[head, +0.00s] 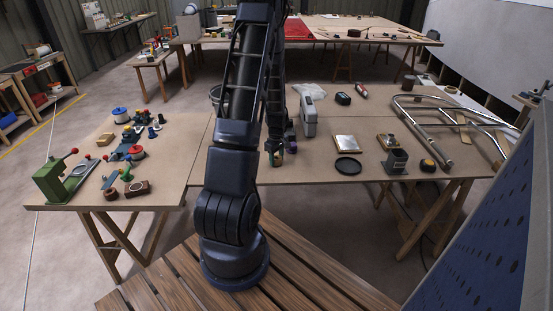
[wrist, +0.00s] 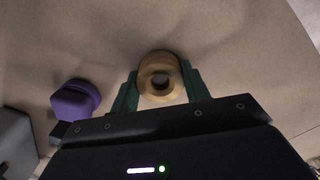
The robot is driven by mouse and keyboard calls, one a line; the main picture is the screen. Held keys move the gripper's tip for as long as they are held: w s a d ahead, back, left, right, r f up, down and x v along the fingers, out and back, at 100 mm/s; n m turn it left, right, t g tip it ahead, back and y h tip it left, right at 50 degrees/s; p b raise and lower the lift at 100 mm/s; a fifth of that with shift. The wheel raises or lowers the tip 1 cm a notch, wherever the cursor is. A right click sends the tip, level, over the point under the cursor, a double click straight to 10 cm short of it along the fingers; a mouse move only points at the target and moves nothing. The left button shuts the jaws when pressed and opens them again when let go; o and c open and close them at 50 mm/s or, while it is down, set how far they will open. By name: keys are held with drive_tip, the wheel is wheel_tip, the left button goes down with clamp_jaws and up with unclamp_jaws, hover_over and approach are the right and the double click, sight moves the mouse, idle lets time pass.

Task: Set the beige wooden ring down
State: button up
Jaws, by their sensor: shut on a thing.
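The beige wooden ring (wrist: 146,68) is between the two green fingers of my gripper (wrist: 160,82) in the wrist view. The fingers are shut on its sides, and its round hole faces the camera. The brown worktop (wrist: 230,40) lies beneath it; I cannot tell whether the ring touches it or is just above. In the head view my gripper (head: 275,157) is low over the middle of the table, partly behind my arm, and the ring is too small to make out surely.
A purple object (wrist: 74,100) stands left of the ring in the wrist view, with a grey block (wrist: 14,140) beyond it. In the head view a grey case (head: 308,117), a black round dish (head: 347,166) and a framed plate (head: 346,143) lie to the right. Bare worktop surrounds the ring's far side.

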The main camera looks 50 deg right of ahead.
drive_tip(key=o, duration=1)
drive_tip(key=shift+f, duration=0.15)
wheel_tip(320, 180, up, 12)
drive_tip(key=shift+r, duration=0.25)
drive_tip(key=w+a+r+t+h, duration=0.1)
drive_tip(key=w+a+r, duration=0.3)
drive_tip(key=a+r, duration=0.7)
drive_tip(key=w+a+r+t, duration=0.1)
drive_tip(key=w+a+r, duration=0.55)
drive_tip(key=a, duration=0.65)
drive_tip(key=s+a+r+t, duration=0.1)
drive_tip(key=s+a+r, duration=0.2)
drive_tip(key=a, duration=0.4)
drive_tip(key=s+a+r, duration=0.4)
drive_tip(key=s+a, duration=0.2)
drive_tip(key=a, duration=0.2)
drive_tip(key=s+a+r+t+y, duration=0.1)
drive_tip(key=s+a+r, duration=0.3)
drive_tip(key=a, duration=0.4)
drive_tip(key=shift+s+a+t, duration=0.15)
drive_tip(key=shift+s+t, duration=0.15)
drive_tip(key=shift+s, duration=0.35)
